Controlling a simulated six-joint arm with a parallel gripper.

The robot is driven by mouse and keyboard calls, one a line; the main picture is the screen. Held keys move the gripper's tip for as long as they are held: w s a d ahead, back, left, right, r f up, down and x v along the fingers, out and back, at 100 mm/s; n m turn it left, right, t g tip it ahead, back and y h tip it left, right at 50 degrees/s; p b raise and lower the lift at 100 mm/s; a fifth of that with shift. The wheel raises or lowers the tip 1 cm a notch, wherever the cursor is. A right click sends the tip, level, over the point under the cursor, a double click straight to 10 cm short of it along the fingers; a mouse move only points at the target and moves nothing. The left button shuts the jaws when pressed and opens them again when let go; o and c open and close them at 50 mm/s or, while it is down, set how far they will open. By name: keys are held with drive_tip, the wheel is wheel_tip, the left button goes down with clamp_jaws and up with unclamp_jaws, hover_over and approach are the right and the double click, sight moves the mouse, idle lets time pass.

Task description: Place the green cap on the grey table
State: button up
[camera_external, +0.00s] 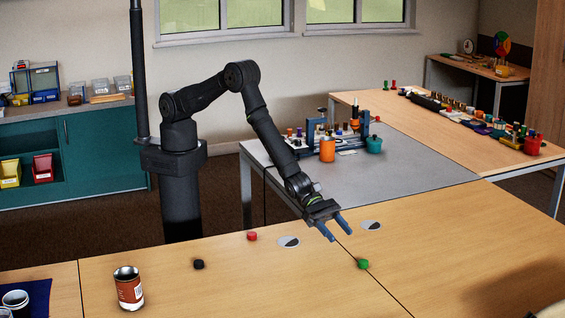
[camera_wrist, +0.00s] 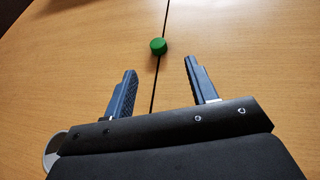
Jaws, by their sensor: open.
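The green cap (camera_external: 363,264) lies on the wooden table near the seam between two tabletops. In the wrist view the green cap (camera_wrist: 158,46) sits just beyond the fingertips, roughly between their lines. My gripper (camera_external: 338,229) is open and empty above the wooden table, behind the cap in the external view. Its two blue fingers (camera_wrist: 159,66) stand apart with only bare wood and the dark seam between them. The grey table (camera_external: 398,172) stands behind the wooden tables, with a bare grey surface at its front and right.
Two round discs (camera_external: 289,242) lie flat near my gripper. An orange cup (camera_external: 327,149), a teal pot (camera_external: 374,144) and a blue rack stand on the grey table.

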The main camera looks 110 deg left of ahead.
approach(363, 261)
drive_tip(key=shift+w+d+f, duration=0.2)
drive_tip(key=shift+w+d, duration=0.35)
drive_tip(key=shift+w+d+f, duration=0.15)
drive_tip(key=shift+w+d, duration=0.35)
drive_tip(key=shift+a+f+x, duration=0.1)
drive_tip(key=shift+x, duration=0.8)
drive_tip(key=shift+a+f+x, duration=0.1)
drive_tip(key=shift+a+x, duration=0.05)
drive_tip(key=shift+x, duration=0.7)
drive_tip(key=shift+a+f+x, duration=0.1)
drive_tip(key=shift+f+x, duration=0.05)
drive_tip(key=shift+x, duration=0.75)
drive_tip(key=shift+r, duration=0.1)
drive_tip(key=c, duration=1.1)
clamp_jaws()
